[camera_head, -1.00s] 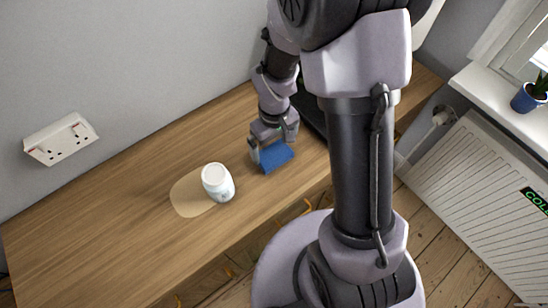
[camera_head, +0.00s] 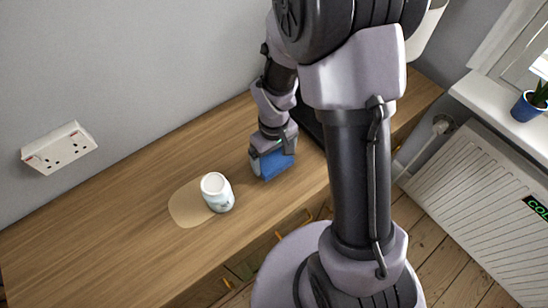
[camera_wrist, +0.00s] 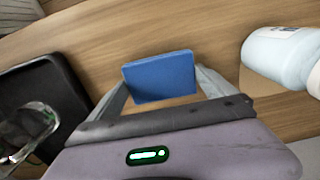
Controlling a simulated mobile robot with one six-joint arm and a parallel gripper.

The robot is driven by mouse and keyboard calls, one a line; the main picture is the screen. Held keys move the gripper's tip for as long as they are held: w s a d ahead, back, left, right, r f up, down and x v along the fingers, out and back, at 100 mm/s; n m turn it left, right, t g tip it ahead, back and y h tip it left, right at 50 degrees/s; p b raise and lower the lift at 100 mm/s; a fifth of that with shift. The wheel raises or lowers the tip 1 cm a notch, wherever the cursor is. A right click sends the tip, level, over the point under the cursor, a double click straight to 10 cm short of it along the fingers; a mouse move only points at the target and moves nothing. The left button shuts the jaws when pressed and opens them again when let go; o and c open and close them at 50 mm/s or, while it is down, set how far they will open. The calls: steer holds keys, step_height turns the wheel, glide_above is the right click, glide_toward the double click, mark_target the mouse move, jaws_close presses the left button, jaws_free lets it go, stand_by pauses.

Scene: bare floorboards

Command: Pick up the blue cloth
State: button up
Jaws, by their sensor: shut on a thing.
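The blue cloth (camera_head: 277,164) is a small flat blue piece at the right part of the wooden table. My gripper (camera_head: 270,160) is over it, and its fingers are shut on the cloth. In the wrist view the cloth (camera_wrist: 160,76) stands between the two fingertips of my gripper (camera_wrist: 162,88), with its broad face toward the camera. I cannot tell for certain whether its lower edge is clear of the tabletop.
A white cup-like container (camera_head: 217,192) stands on the table (camera_head: 100,235), left of the cloth, beside a pale spill patch (camera_head: 187,205). It also shows in the wrist view (camera_wrist: 283,55). A black tray-like object (camera_wrist: 45,100) lies at left there. A wall socket (camera_head: 59,148) is behind.

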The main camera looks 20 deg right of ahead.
step_height(320, 180, up, 2)
steer(key=shift+p, duration=0.35)
steer(key=s+a, duration=0.5)
steer(key=s, duration=0.2)
steer(key=s+a, duration=0.3)
steer(key=shift+s+a+r, duration=0.3)
steer(key=shift+r, duration=0.05)
steer(key=shift+s+a+f+b, duration=0.1)
steer(key=shift+a+f+b, duration=0.15)
steer(key=shift+b, duration=0.7)
steer(key=shift+s+a+b, duration=0.1)
steer(key=shift+s+b, duration=0.05)
steer(key=shift+b, duration=0.65)
steer(key=shift+s+a+r+b, duration=0.25)
steer(key=shift+s+b, duration=0.2)
steer(key=shift+b, duration=0.8)
steer(key=shift+s+r+b, duration=0.15)
steer(key=shift+s+b, duration=0.15)
steer(key=shift+b, duration=0.1)
steer(key=shift+r, duration=0.15)
